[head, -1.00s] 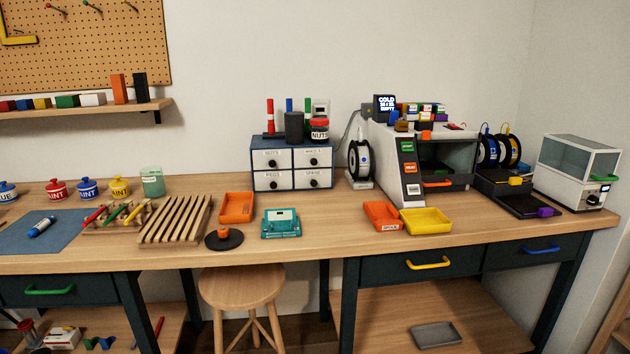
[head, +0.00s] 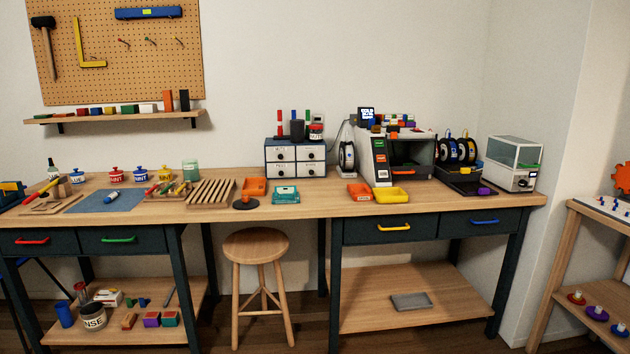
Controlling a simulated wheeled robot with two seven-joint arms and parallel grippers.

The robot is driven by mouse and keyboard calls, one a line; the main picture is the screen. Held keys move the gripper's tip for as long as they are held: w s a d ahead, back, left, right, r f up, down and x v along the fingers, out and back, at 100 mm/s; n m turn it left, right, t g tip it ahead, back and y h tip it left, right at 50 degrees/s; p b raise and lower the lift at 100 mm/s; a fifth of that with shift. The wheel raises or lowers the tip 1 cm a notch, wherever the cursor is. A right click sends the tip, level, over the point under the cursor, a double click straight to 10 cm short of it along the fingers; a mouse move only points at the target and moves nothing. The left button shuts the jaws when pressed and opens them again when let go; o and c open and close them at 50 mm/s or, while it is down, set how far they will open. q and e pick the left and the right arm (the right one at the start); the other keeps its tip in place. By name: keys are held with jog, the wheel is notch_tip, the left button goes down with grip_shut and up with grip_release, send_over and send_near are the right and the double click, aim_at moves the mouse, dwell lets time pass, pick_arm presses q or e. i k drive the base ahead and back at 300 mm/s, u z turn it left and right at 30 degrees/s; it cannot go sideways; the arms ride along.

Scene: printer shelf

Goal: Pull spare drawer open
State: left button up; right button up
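The small drawer cabinet (head: 267,160) stands on the workbench against the wall, left of the printer. It has a dark blue frame and several white drawer fronts with round black knobs. The spare drawer (head: 303,169) is its lower right one, and its front looks flush with the others, so it appears closed. Its label is too small to read now. Neither of my grippers is in view.
The wooden workbench (head: 330,204) runs across the view. In front of the cabinet lie an orange tray (head: 254,186), a teal device (head: 286,195) and a black disc (head: 246,204). A round stool (head: 256,243) stands before the bench gap. The printer (head: 379,163) is on the right.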

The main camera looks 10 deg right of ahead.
aim_at(304, 168)
jog(key=z, duration=0.8)
jog(key=i, duration=1.8)
jog(key=u, duration=0.4)
